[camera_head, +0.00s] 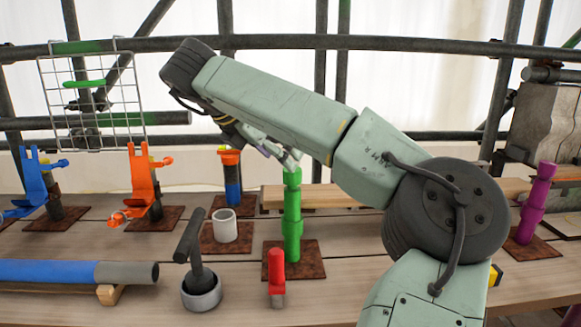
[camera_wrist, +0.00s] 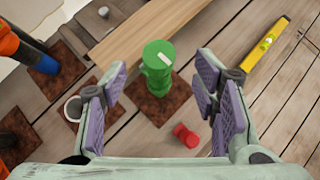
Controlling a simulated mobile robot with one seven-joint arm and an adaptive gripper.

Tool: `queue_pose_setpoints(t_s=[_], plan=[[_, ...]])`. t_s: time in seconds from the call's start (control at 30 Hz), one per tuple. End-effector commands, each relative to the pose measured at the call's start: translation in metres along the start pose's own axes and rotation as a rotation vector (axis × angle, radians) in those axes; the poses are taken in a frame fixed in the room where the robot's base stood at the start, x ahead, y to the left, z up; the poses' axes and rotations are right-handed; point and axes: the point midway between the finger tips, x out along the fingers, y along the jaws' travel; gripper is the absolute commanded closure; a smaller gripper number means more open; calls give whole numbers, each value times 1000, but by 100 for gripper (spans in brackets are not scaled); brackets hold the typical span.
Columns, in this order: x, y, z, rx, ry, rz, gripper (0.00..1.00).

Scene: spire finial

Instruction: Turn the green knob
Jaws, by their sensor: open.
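The green knob (camera_head: 292,222) is a tall, ridged green post standing upright on a rusty square plate. In the wrist view the green knob (camera_wrist: 158,62) is seen from above, with a pale mark on its top. My gripper (camera_head: 284,158) is at the top of the post in the head view. In the wrist view my gripper (camera_wrist: 160,88) is open, with purple pads on either side of the post and a visible gap on each side. Nothing is held.
A grey cup (camera_head: 224,226) and a dark handle in a round base (camera_head: 200,285) are to the left. A wooden plank (camera_head: 322,196) lies behind. A purple post (camera_head: 535,205) stands at right.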

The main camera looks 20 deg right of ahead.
Motion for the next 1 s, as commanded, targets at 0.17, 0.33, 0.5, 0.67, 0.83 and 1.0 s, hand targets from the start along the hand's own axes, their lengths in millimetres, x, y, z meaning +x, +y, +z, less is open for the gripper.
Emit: queue_pose_setpoints(t_s=[0.17, 0.33, 0.5, 0.67, 0.83, 1.0], plan=[[34, 0, 1, -2, 6, 1, 45], [58, 1, 0, -3, 5, 3, 45], [70, 1, -1, -3, 4, 4, 45], [72, 1, -1, -3, 3, 5, 45], [72, 1, -2, -4, 3, 4, 49], [72, 1, -2, -4, 4, 4, 60]])
